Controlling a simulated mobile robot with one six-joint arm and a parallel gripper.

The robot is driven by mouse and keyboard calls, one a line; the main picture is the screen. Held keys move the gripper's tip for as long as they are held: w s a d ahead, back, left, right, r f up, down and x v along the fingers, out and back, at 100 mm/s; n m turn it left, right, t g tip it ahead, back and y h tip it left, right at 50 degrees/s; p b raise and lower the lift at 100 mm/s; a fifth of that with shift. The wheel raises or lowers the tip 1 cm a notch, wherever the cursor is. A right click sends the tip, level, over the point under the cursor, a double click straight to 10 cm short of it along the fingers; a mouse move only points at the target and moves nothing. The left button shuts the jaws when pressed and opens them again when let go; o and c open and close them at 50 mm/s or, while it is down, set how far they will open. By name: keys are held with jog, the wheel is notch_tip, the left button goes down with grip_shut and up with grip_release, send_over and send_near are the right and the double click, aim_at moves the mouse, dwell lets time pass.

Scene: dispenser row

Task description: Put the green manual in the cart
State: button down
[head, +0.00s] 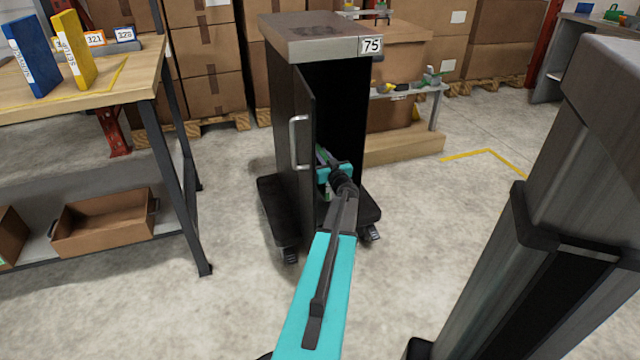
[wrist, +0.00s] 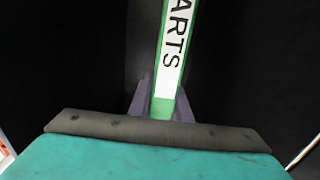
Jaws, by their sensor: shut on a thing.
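The cart (head: 308,42) is a dark upright cabinet on casters with a "75" label on its top edge. Its door (head: 305,135) with a light handle stands open. My gripper (head: 326,168) reaches into the opening, low inside the cart. In the wrist view the fingers (wrist: 164,108) are shut on the green manual (wrist: 175,50), whose white spine label reads "ARTS". The manual stands upright against the dark interior. Whether the manual touches the cart floor cannot be told.
A wooden-topped table (head: 120,78) on the left holds a blue manual (head: 30,58) and a yellow manual (head: 74,50). A cardboard bin (head: 105,222) sits on its lower shelf. Stacked boxes (head: 205,60) stand behind the cart. The floor in front is clear.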

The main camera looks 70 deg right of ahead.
jog(key=shift+f+b, duration=0.75)
jog(key=shift+f, duration=1.1)
jog(key=shift+f+b, duration=1.35)
jog(key=shift+f, duration=1.25)
jog(key=c, duration=1.6)
grip_release()
jog(key=shift+c, duration=0.2)
